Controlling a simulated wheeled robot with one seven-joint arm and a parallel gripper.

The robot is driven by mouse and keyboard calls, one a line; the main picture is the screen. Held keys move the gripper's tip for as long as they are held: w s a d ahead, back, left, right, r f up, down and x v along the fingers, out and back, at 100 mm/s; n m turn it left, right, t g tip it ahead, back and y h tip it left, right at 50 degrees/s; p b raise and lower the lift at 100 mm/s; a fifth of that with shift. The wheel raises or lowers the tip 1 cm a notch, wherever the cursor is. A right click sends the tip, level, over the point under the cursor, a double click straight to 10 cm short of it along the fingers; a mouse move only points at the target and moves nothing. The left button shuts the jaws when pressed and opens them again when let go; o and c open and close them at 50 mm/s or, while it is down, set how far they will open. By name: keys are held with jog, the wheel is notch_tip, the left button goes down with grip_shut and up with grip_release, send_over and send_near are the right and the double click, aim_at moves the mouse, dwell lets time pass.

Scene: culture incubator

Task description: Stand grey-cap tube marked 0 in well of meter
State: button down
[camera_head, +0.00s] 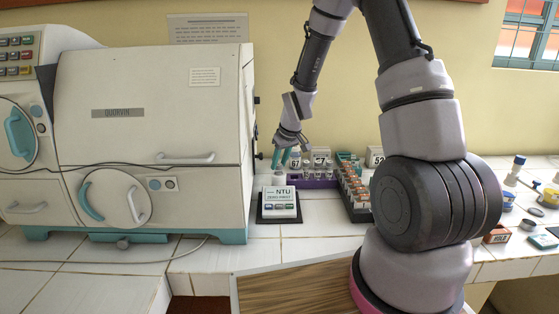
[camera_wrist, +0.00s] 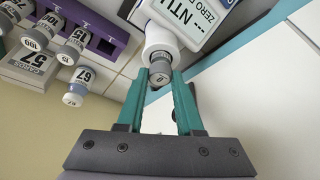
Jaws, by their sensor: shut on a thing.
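The white meter (camera_head: 280,208), lettered NTU and ZERO FIRST, stands on a dark mat beside the large machine; its edge shows in the wrist view (camera_wrist: 196,22). Its round white well (camera_wrist: 160,38) is at its back. My gripper (camera_head: 283,160) is over the well, its teal fingers (camera_wrist: 160,80) shut on the grey-cap tube marked 0 (camera_wrist: 159,72). The cap lies between the fingertips, right at the mouth of the well. The tube's body is hidden, so I cannot tell how deep it sits.
A purple rack (camera_head: 318,183) with several grey-capped tubes stands just right of the meter; tubes marked 67 (camera_wrist: 82,80) and 100 show close by. A dark rack (camera_head: 352,195) is farther right. The large white machine (camera_head: 150,130) stands close on the left.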

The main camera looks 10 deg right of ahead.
dwell(0.3)
jog(key=shift+c, duration=2.4)
grip_release()
jog(key=v, duration=1)
jog(key=shift+s+r, duration=0.2)
jog(key=shift+r, duration=0.1)
jog(key=s+d+r+m+t, duration=0.1)
jog(key=s+d+r+m, duration=0.1)
jog(key=s+r, duration=0.5)
jog(key=s+d+r+m+t, duration=0.15)
jog(key=s+r, duration=0.25)
jog(key=r, duration=0.5)
jog(key=s+r+m, duration=0.2)
jog(key=s+r, duration=0.1)
jog(key=s, duration=0.4)
jog(key=s+r+m, duration=0.3)
jog(key=s, duration=0.3)
jog(key=shift+s+d+r+t, duration=0.15)
jog(key=shift+s+d+t, duration=0.15)
jog(key=shift+s+t, duration=0.1)
